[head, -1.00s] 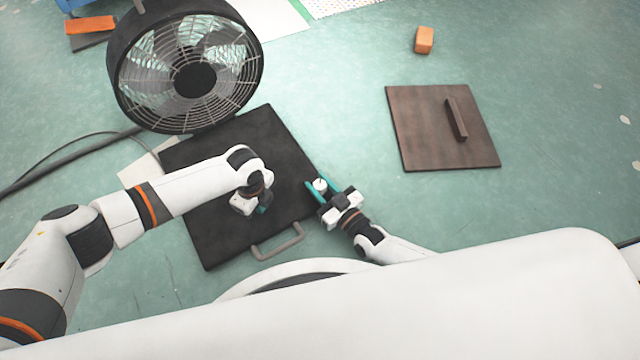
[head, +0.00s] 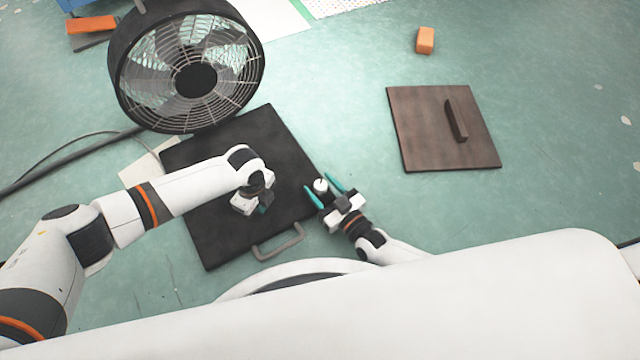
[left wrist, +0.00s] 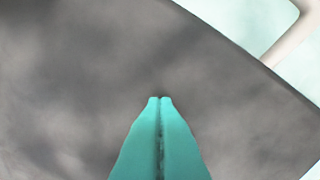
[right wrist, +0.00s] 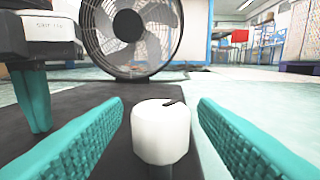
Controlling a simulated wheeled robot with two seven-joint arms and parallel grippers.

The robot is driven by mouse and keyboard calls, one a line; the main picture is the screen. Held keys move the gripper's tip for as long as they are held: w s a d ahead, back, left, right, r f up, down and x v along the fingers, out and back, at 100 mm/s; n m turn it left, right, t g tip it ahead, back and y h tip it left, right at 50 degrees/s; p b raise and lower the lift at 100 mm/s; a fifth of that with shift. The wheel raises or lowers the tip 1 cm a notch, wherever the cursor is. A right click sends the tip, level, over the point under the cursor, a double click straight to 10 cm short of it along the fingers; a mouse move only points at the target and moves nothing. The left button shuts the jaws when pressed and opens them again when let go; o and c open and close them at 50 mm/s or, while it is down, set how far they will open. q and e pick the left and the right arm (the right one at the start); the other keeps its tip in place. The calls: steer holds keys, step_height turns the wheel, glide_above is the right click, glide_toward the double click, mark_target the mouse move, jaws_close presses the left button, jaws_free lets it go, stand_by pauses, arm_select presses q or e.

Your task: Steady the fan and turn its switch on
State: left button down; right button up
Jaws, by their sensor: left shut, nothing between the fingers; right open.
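The fan (head: 195,78) stands upright at the upper left in the head view, with a round wire grille; the right wrist view shows it (right wrist: 130,35) behind. A white round knob (head: 320,185) with a dark mark on top sits on a short post at the black board's right edge; I take it for the switch. My right gripper (head: 318,182) is open, with its fingers on either side of the knob (right wrist: 160,132), apart from it. My left gripper (head: 266,204) is shut and empty above the board, away from the fan; its closed fingertips (left wrist: 160,99) show in the left wrist view.
The black board (head: 225,225) has a grey handle (head: 279,243) at its near edge. A brown board (head: 425,125) with a raised bar and an orange block (head: 425,40) lie to the right. A dark cable (head: 70,160) runs left of the fan. Floor between the boards is clear.

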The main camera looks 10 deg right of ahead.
steer(key=v, duration=1.1)
steer(key=shift+s+d, duration=0.1)
steer(key=n+y, duration=0.1)
steer(key=w+g+y, duration=0.1)
steer(key=shift+w+a+r+n+y, duration=0.2)
steer(key=shift+w+a+n+y, duration=0.1)
steer(key=shift+a+n+y, duration=0.1)
steer(key=shift+w+d+n+g+y, duration=0.15)
steer(key=shift+w+n+g+y, duration=0.25)
steer(key=shift+n+y, duration=0.25)
steer(key=d+n+g+y, duration=0.1)
steer(key=w+d+n+g+y, duration=0.1)
steer(key=d, duration=0.1)
steer(key=d+n+g+y, duration=0.1)
steer(key=d+g, duration=0.1)
steer(key=shift+w+f, duration=0.1)
steer(key=shift+w, duration=0.25)
steer(key=x, duration=1.1)
steer(key=shift+w+a, duration=0.1)
steer(key=shift+a, duration=0.2)
